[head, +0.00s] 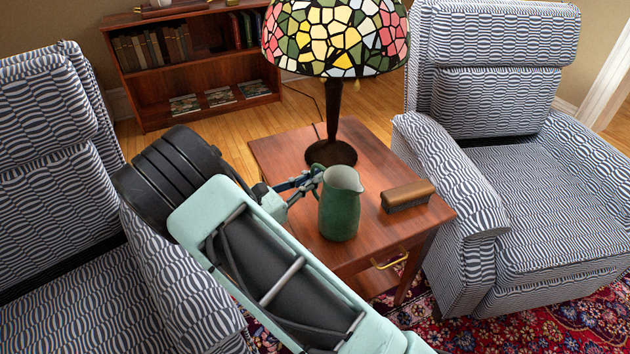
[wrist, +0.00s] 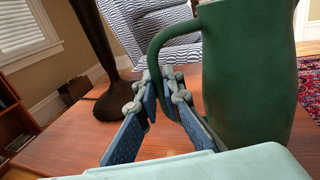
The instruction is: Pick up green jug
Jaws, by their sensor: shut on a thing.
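The green jug (head: 340,210) stands upright over the front part of the wooden side table (head: 280,150) in the head view. Its handle is on the left side, and in the wrist view the jug (wrist: 245,75) fills the right side with its handle curving to the left. My gripper (head: 316,177) reaches in from the left at the handle. In the wrist view its fingers (wrist: 158,88) are close together around the lower part of the handle, shut on it. I cannot tell whether the jug's base touches the table.
A stained-glass lamp (head: 335,40) stands behind the jug on the table. A brown-topped brush-like block (head: 408,195) lies to the jug's right. Patterned armchairs flank the table, one at the right (head: 500,150) and one at the left (head: 60,160). A low bookcase (head: 190,60) stands behind.

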